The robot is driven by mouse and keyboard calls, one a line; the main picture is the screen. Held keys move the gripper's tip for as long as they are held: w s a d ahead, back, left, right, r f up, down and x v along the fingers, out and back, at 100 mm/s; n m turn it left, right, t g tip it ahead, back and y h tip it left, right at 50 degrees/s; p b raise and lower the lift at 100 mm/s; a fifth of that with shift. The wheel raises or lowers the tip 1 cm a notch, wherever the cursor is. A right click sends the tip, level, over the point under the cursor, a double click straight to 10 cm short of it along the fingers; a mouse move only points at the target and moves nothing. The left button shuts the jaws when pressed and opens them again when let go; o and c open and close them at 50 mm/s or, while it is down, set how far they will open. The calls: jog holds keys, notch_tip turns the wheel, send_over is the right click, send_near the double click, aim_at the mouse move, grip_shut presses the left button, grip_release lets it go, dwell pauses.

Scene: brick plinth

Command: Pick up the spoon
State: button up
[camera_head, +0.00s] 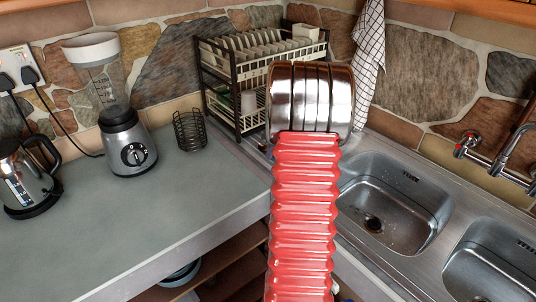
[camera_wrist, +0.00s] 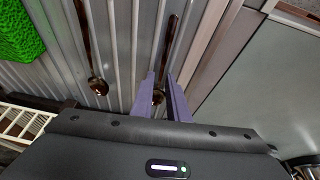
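In the wrist view, a dark, shiny spoon (camera_wrist: 158,97) lies on a ridged metal drainboard (camera_wrist: 120,50). Its handle runs up the picture and its bowl shows between my fingers. A second, similar spoon (camera_wrist: 97,86) lies to the left, apart from my gripper. My gripper (camera_wrist: 160,75) has two purple fingers, spread one on each side of the first spoon. I cannot tell how high they are above it or whether they touch it. In the head view, my red arm hides the gripper and both spoons.
A green sponge-like block (camera_wrist: 18,32) lies at the upper left in the wrist view. In the head view, a dish rack (camera_head: 240,75), a wire holder (camera_head: 189,130), a blender (camera_head: 125,140) and a kettle (camera_head: 25,180) stand around the open grey counter (camera_head: 150,210). A sink (camera_head: 395,205) is at right.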

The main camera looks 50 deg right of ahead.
jog(key=shift+c, duration=0.5)
grip_shut()
notch_tip(320, 180, up, 10)
dwell(0.6)
dwell(0.5)
